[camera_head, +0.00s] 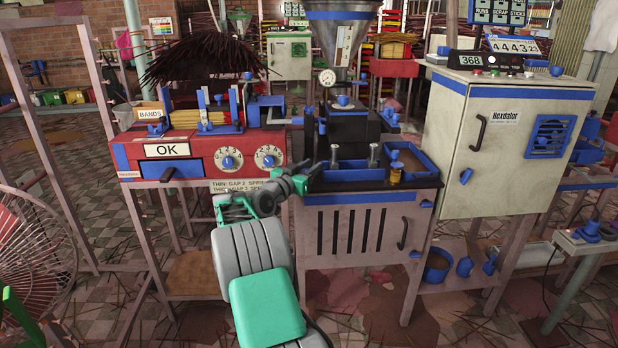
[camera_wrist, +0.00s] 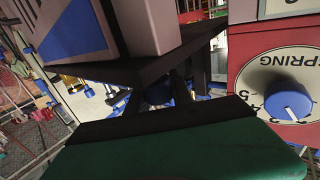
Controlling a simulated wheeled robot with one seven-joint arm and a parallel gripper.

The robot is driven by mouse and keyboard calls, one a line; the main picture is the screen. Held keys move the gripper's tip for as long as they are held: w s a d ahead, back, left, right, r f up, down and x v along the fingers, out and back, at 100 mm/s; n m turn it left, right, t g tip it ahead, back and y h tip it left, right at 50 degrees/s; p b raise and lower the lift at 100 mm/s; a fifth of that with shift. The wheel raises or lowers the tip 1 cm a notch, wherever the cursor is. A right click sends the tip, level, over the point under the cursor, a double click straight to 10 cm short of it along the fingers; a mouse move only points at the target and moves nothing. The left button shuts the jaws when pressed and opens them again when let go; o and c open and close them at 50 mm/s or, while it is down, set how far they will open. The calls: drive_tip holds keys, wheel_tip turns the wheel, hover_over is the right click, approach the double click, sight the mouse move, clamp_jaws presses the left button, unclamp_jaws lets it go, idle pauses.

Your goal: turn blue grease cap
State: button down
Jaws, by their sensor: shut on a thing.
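My gripper (camera_head: 308,172) is at the left edge of the middle machine (camera_head: 365,225), near its upper corner, beside the red machine. In the wrist view its dark fingers (camera_wrist: 160,80) are shut around a small blue part (camera_wrist: 158,93), which looks like the blue grease cap. Only a little of this part shows between the fingers. In the head view my gripper hides it, so I cannot tell how far it is turned.
The red machine (camera_head: 200,147) stands close on the left; its blue SPRING knob (camera_wrist: 288,100) is near my gripper. A blue tray (camera_head: 405,160) and upright pins are on the middle machine's top. A beige cabinet (camera_head: 495,140) stands right. A wire fan (camera_head: 35,245) is at the left.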

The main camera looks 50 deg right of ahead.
drive_tip(key=shift+s+f+m+g+b, duration=0.1)
drive_tip(key=shift+f+m+g+b, duration=0.1)
drive_tip(key=shift+m+g+b, duration=0.45)
drive_tip(key=shift+s+r+g+p, duration=0.1)
drive_tip(key=shift+g+p, duration=0.15)
drive_tip(key=shift+p, duration=0.05)
drive_tip(key=c, duration=1.1)
unclamp_jaws()
drive_tip(key=shift+d, duration=0.1)
drive_tip(key=shift+r, duration=0.15)
